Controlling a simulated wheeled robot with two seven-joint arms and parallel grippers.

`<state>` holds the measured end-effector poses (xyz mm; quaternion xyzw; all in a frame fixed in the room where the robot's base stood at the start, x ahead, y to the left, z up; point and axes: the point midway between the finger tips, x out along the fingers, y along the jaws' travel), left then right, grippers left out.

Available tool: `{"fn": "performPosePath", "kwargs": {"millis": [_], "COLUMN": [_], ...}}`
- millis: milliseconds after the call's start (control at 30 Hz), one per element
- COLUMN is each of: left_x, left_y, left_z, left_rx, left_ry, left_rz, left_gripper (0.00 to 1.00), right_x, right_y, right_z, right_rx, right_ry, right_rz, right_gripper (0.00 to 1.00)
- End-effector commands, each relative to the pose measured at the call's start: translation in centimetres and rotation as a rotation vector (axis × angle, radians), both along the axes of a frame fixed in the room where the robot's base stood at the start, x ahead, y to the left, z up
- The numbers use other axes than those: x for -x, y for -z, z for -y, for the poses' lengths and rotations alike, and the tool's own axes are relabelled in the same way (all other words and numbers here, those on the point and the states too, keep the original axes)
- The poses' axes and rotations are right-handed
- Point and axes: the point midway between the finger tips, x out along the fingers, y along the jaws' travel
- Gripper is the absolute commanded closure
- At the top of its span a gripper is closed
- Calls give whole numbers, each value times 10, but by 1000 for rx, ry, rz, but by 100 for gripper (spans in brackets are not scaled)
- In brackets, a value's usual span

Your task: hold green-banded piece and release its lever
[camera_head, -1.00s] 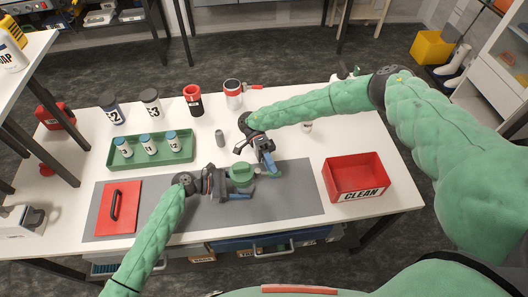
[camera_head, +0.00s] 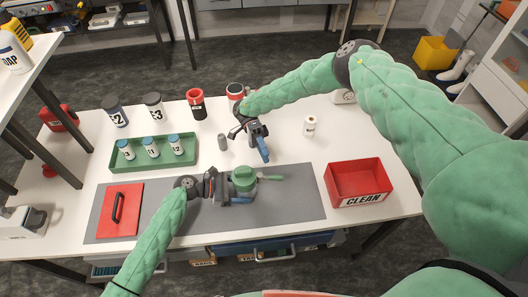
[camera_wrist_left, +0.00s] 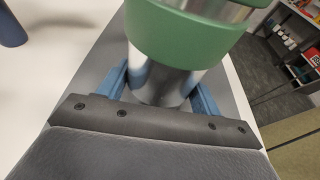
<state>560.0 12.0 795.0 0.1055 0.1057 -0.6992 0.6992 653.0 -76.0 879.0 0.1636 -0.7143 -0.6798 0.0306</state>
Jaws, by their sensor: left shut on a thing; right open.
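The green-banded piece (camera_head: 243,179) stands upright on the grey mat (camera_head: 300,205). Its green lever (camera_head: 270,178) sticks out to the right. In the left wrist view the green band (camera_wrist_left: 185,38) sits above a pale and grey lower body. My left gripper (camera_head: 236,193) comes in from the left and is shut on the piece's lower body; its blue fingers (camera_wrist_left: 160,92) lie either side of it below the band. My right gripper (camera_head: 262,148) is open and empty, behind and above the lever and apart from it.
A red lid (camera_head: 121,207) with a black handle lies at the mat's left. A green tray (camera_head: 126,163) holds small labelled bottles. A grey cylinder (camera_head: 222,142) and a white labelled jar (camera_head: 310,126) stand behind. A red CLEAN bin (camera_head: 358,180) stands to the right.

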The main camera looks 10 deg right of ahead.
Motion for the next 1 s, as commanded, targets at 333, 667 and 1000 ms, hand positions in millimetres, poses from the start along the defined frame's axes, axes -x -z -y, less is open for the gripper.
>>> {"fn": "performPosePath", "kwargs": {"millis": [333,667,1000], "left_x": [0,0,0], "left_y": [1,0,-13], "left_z": [0,-2,-47], "left_rx": [-1,-1,-3], "left_ry": [1,0,0], "left_rz": [-1,0,0], "left_gripper": [10,10,10], "right_x": [0,0,0], "right_y": [0,0,0], "right_z": [0,0,0], "right_rx": [0,1,1], "right_ry": [0,0,0], "right_rz": [0,0,0], "right_gripper": [59,59,59]}}
